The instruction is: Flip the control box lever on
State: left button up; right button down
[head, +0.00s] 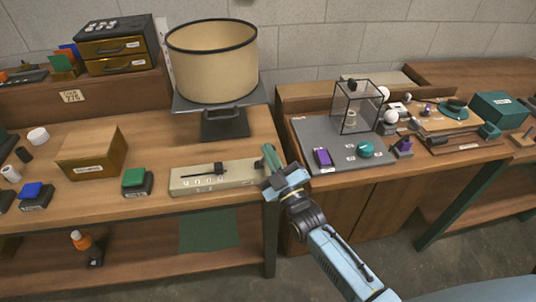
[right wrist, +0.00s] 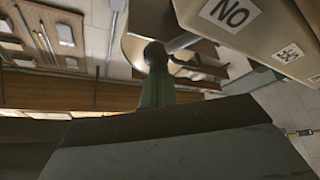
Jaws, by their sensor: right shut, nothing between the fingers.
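The control box (head: 212,178) is a long beige box at the front edge of the left bench, with a black slider (head: 219,168) in a slot on top. My right gripper (head: 267,152) is shut and empty at the right end of the box, its green fingers pointing up. In the right wrist view the box (right wrist: 285,55) shows at upper right with a label reading NO as pictured. A grey rod with a dark round knob (right wrist: 155,54) appears beside it, just past my green fingertips (right wrist: 156,85). I cannot tell whether they touch. My left gripper is out of view.
A large lamp shade (head: 212,62) stands behind the box on a dark stand. A green block (head: 134,180) and a wooden box (head: 90,155) lie to its left.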

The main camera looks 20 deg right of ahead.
dwell(0.3)
jog(key=shift+a+r+p, duration=0.25)
jog(key=shift+r+p, duration=0.1)
jog(key=shift+p, duration=0.05)
jog(key=s+f+p, duration=0.1)
jog(key=s, duration=0.8)
jog(key=shift+s+a+p, duration=0.25)
jog(key=shift+p, duration=0.15)
jog(key=shift+f, duration=0.15)
